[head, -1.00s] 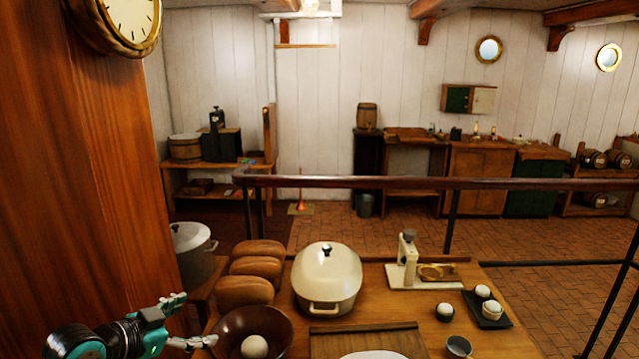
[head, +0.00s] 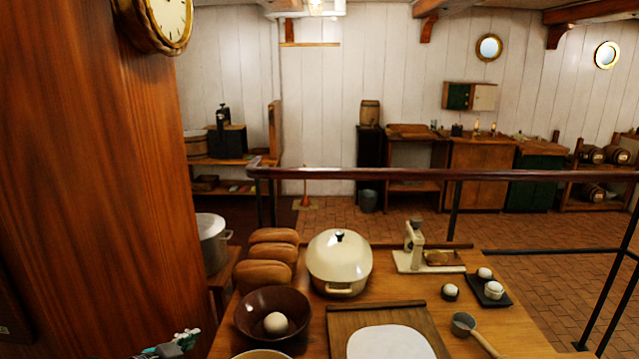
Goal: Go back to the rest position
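My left gripper (head: 175,345) shows only in part at the bottom edge of the head view, in front of the wooden post and left of the table (head: 540,345). Most of it is cut off, so I cannot tell whether it is open or shut. It is apart from the things on the table. My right gripper is not in view.
On the table are a brown bowl (head: 246,323) with a pale ball (head: 276,322), several loaves (head: 264,275), a cream pot (head: 338,262), a board (head: 345,318) with a white sheet (head: 390,343), a ladle (head: 464,324) and a scale (head: 413,246). A wooden post (head: 90,200) stands close on the left. A railing (head: 420,174) runs behind.

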